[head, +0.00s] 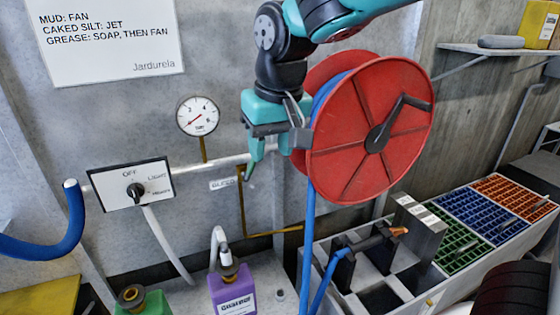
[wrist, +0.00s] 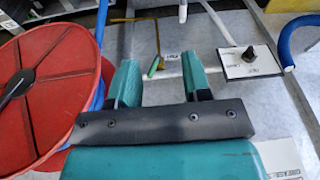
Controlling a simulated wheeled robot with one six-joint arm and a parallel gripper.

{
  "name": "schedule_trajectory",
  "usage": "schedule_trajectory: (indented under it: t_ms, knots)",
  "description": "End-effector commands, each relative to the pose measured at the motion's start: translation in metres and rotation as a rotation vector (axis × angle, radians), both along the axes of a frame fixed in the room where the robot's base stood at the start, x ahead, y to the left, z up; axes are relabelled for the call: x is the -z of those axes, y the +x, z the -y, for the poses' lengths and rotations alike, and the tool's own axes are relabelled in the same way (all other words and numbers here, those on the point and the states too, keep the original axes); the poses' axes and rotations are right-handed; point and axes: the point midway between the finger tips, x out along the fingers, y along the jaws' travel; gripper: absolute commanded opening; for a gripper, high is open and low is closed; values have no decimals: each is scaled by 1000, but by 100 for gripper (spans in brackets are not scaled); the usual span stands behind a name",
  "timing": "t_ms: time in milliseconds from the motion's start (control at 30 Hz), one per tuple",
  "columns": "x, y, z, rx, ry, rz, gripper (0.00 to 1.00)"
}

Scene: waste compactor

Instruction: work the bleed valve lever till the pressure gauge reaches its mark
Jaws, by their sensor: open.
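The pressure gauge (head: 198,116) is a round white dial on a brass stem above the grey pipe. Its red needle lies toward the lower left; its mark is too small to tell. The small green bleed valve lever (wrist: 155,66) shows in the wrist view at the brass pipe, beyond and between my fingertips. In the head view the lever (head: 249,171) is partly hard to tell from my teal finger. A "BLEED" label (head: 223,184) is beside it. My gripper (head: 276,150) is open and empty in front of the wall; it also shows in the wrist view (wrist: 161,72).
A red hose reel (head: 345,130) with blue hose stands close to the right of my gripper. A dial switch panel (head: 131,184) is at left. A purple bottle (head: 233,287) and a tool crate (head: 375,240) are below, with coloured grates (head: 465,222) at right.

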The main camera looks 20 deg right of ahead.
Motion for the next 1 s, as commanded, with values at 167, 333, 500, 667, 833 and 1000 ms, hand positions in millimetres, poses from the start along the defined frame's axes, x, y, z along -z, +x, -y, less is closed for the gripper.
schedule_trajectory:
  t_ms: [167, 333, 500, 667, 833, 1000]
  knots:
    - [6, -27, -1, -93, 27, -17, 44]
    - [9, -41, -3, -140, 43, -27, 44]
    - [10, -44, -3, -153, 47, -29, 44]
    - [10, -44, -3, -151, 47, -29, 44]
    - [5, -30, -6, -140, 32, -21, 5]
    - [-4, 28, -18, -90, -46, 18, 0]
